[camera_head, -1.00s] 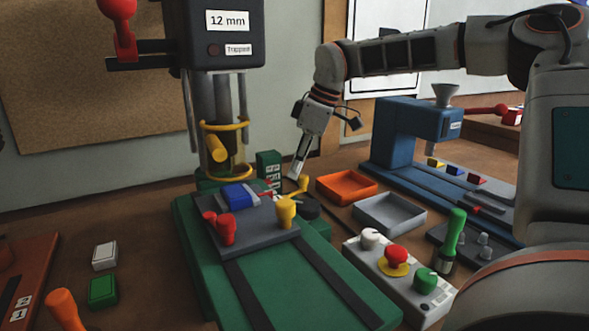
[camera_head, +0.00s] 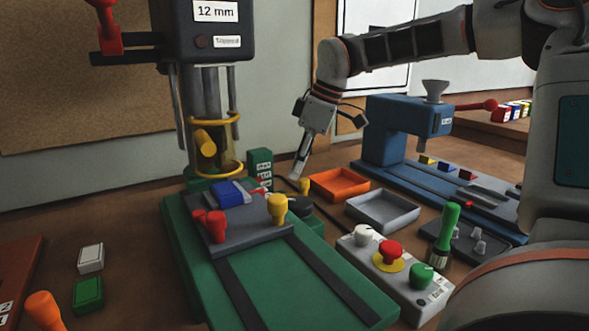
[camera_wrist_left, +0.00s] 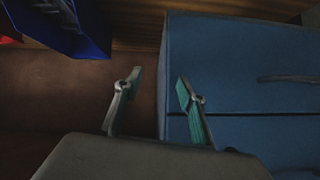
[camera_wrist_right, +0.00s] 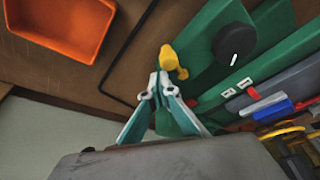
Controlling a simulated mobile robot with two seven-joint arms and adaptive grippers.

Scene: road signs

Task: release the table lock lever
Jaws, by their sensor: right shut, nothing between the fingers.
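A yellow lever (camera_head: 304,186) stands at the far right side of the green drill press base (camera_head: 236,262); I take it to be the table lock lever. It also shows in the right wrist view (camera_wrist_right: 172,60), beside a black dial (camera_wrist_right: 235,43). My right gripper (camera_head: 298,176) is shut and empty, pointing down with its tips right at the lever. In the right wrist view its fingertips (camera_wrist_right: 160,84) meet just below the lever; I cannot tell whether they touch it. My left gripper (camera_wrist_left: 158,82) is open and empty over a blue surface and brown table.
A grey plate with a red clamp (camera_head: 217,226), a yellow clamp (camera_head: 277,209) and a blue block (camera_head: 231,194) lies on the base. An orange tray (camera_head: 340,185), a grey tray (camera_head: 383,209) and a button box (camera_head: 395,265) stand to the right.

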